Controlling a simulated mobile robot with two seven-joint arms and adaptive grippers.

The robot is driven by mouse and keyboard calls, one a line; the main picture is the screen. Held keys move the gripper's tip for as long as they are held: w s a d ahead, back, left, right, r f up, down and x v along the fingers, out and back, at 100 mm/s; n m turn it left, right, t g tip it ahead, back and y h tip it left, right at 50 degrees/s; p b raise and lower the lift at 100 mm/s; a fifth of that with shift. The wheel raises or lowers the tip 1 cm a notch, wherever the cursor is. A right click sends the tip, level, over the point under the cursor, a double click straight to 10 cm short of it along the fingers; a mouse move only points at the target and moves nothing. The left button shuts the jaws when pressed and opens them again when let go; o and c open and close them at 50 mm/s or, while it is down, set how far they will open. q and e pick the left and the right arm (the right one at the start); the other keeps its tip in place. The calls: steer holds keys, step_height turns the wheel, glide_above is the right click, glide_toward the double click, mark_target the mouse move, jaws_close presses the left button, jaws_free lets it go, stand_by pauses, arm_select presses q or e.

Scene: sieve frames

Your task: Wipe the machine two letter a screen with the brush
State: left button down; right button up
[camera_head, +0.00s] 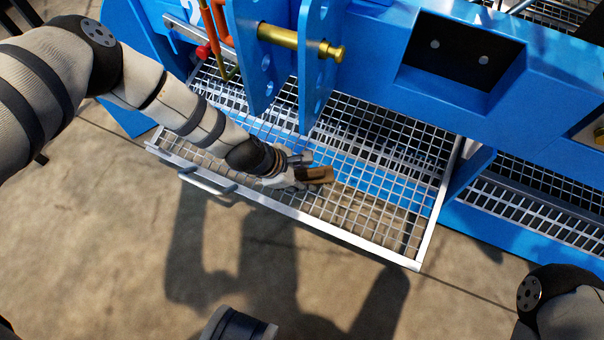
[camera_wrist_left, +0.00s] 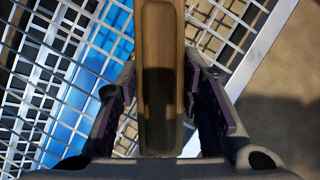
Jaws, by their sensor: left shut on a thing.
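The screen (camera_head: 390,215) is a wire grid in a pale metal frame, pulled out from the blue machine (camera_head: 380,100). My left gripper (camera_head: 305,173) is over the middle of the screen, near its front edge. It is shut on the brown brush (camera_head: 318,175). In the left wrist view the brush (camera_wrist_left: 158,25) stands between the two fingers, with the grid (camera_wrist_left: 60,60) behind it. The bristles are hidden, and I cannot tell whether they touch the grid. The right gripper does not show; only part of my right arm is at the lower right.
A handle (camera_head: 207,183) sticks out from the screen's front edge. Blue upright plates (camera_head: 318,60) with a brass pin (camera_head: 300,42) stand above the screen's back. An orange lever (camera_head: 212,30) is to their left. Bare concrete floor (camera_head: 120,240) lies in front.

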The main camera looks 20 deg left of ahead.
arm_select(q)
steer(key=shift+w+f+b, duration=0.15)
steer(key=shift+f+b, duration=0.15)
steer(key=shift+f, duration=0.15)
steer(key=shift+r, duration=0.1)
